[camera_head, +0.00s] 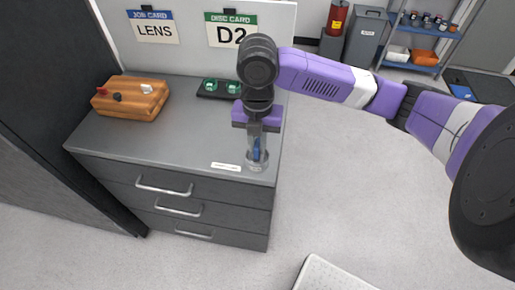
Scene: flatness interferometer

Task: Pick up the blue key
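The blue key (257,149) stands upright at the front right corner of the grey cabinet top, in or on a small round clear or grey holder (257,166). My gripper (256,142) points straight down over it, with its fingers at the key's height. The fingers partly cover the key. I cannot tell whether they touch it or how far apart they are.
A white label (226,167) lies left of the holder. A wooden block with knobs (130,98) and a black tray with green pieces (219,88) stand farther back. A white board with LENS (153,29) and D2 (231,32) cards rises behind. The cabinet top's middle (185,125) is clear.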

